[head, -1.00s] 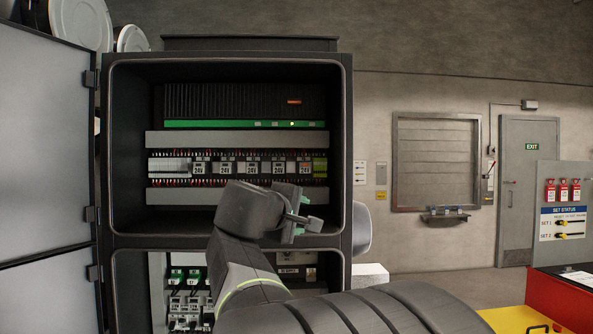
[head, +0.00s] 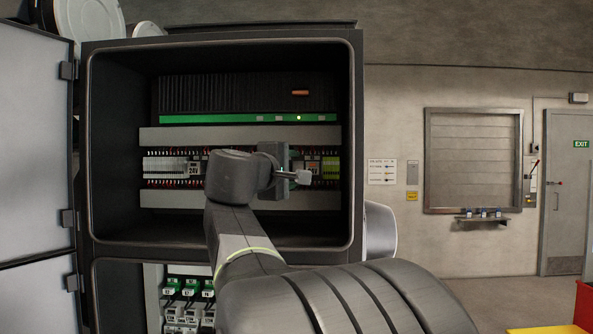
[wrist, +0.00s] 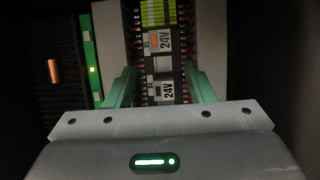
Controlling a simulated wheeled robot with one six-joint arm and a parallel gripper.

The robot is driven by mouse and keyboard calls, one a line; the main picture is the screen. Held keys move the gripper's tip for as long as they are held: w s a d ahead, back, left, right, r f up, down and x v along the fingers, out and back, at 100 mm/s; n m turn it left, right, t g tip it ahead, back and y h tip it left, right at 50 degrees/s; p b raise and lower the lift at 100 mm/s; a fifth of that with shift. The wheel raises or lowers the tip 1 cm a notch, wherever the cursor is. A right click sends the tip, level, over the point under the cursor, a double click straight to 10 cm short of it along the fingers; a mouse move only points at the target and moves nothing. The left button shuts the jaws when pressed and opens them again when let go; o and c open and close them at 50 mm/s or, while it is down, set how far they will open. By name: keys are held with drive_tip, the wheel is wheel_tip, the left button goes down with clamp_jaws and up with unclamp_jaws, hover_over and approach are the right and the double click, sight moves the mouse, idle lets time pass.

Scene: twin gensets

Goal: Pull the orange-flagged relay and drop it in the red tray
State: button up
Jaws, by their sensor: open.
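A row of relays marked 24V sits on a rail in the open cabinet. The orange-flagged relay (head: 312,165) is at the right end of that row in the head view, beside yellow-green terminals, and partly hidden by my gripper. In the wrist view the orange-flagged relay (wrist: 160,42) lies just beyond my fingers. My gripper (head: 288,168) is open in front of the row. In the wrist view its green fingers (wrist: 162,88) straddle the line of a neighbouring 24V relay (wrist: 166,88), with no grip visible. A red object (head: 586,303) shows at the right edge; I cannot tell whether it is the tray.
The cabinet frame (head: 356,150) surrounds the bay, and its open door (head: 35,150) stands at left. A dark finned unit with a green strip (head: 230,118) is above the relays. Green-topped parts (head: 188,287) fill the lower bay. A yellow surface (head: 548,330) is at lower right.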

drive_tip(key=shift+p+x, duration=0.7)
drive_tip(key=shift+x, duration=3.85)
drive_tip(key=c, duration=1)
drive_tip(key=shift+o, duration=0.2)
drive_tip(key=shift+f+b, duration=0.15)
drive_tip(key=shift+b, duration=0.15)
drive_tip(key=shift+s, duration=0.35)
drive_tip(key=shift+s, duration=0.1)
drive_tip(key=b, duration=0.2)
approach(309, 169)
drive_tip(key=w+d, duration=0.2)
drive_tip(key=d, duration=0.1)
drive_tip(key=shift+d, duration=0.3)
